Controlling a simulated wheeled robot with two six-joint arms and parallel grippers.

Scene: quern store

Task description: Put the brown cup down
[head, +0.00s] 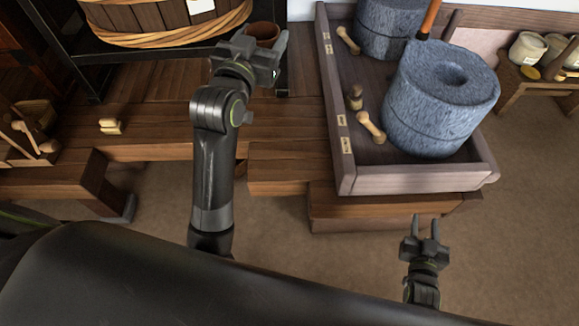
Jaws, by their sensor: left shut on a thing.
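The brown cup (264,31) is at the top middle of the head view, upright as far as I can see. My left gripper (262,42) is shut on it, with one finger on each side. The gripper hides the cup's lower part, so I cannot tell whether its base touches anything. The wooden bench (180,120) extends below and to the left of the cup. My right gripper (426,228) is open and empty, low on the right, in front of the quern tray (410,180).
The tray holds blue-grey quern stones (440,105) and small wooden pieces. A large wooden tub (150,25) stands in a dark frame behind. Bench boards between block and tray are mostly clear. Jars (527,48) stand far right.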

